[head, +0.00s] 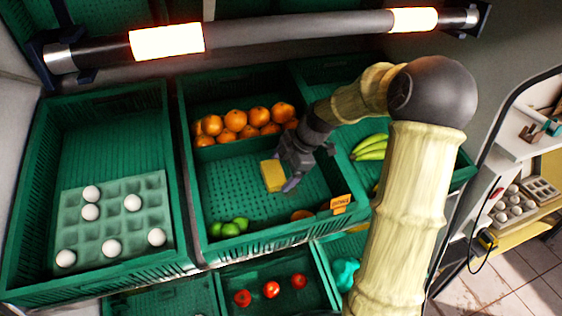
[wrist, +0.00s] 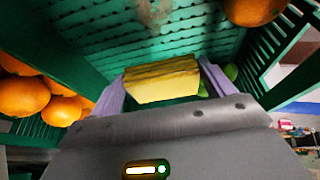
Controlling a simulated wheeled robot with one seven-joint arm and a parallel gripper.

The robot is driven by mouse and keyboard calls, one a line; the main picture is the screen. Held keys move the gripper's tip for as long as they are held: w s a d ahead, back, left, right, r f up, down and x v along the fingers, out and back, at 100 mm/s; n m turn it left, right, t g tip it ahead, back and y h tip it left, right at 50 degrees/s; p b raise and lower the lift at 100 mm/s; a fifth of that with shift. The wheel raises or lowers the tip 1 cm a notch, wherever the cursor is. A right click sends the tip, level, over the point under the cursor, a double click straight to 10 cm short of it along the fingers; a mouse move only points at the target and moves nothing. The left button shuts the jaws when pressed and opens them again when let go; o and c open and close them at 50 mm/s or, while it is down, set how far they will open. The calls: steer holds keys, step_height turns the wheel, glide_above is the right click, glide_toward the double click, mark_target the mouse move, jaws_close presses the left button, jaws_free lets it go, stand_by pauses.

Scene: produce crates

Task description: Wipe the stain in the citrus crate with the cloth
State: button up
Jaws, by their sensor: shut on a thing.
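The cloth is a yellow folded block (head: 272,176), also in the wrist view (wrist: 162,80). My gripper (head: 284,178) is shut on it, one finger on each side in the wrist view. It holds the cloth inside the citrus crate (head: 187,170), the green middle crate with oranges and limes. A faint brownish patch, apparently the stain (wrist: 152,12), shows on the crate's ribbed floor at the top of the wrist view, apart from the cloth. I cannot make the stain out in the head view. Whether the cloth touches the floor is unclear.
Several oranges (head: 235,121) sit behind a divider at the back of the crate. Limes (head: 230,228) lie front left, and an orange fruit (head: 302,214) lies front right. An egg crate (head: 30,220) stands left; bananas (head: 371,147) lie right. The crate's middle floor is mostly clear.

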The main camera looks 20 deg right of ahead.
steer(key=shift+f, duration=0.15)
steer(key=shift+w+f+b, duration=0.25)
steer(key=shift+f+b, duration=0.25)
steer(key=shift+f, duration=0.45)
steer(key=shift+w+f+b, duration=0.3)
steer(key=shift+f+b, duration=0.2)
steer(key=shift+f, duration=0.4)
steer(key=shift+w+f+b, duration=0.25)
steer(key=shift+f+b, duration=0.25)
steer(key=shift+f, duration=0.45)
steer(key=shift+w+f+b, duration=0.25)
steer(key=shift+f+b, duration=0.55)
steer(key=shift+f, duration=0.1)
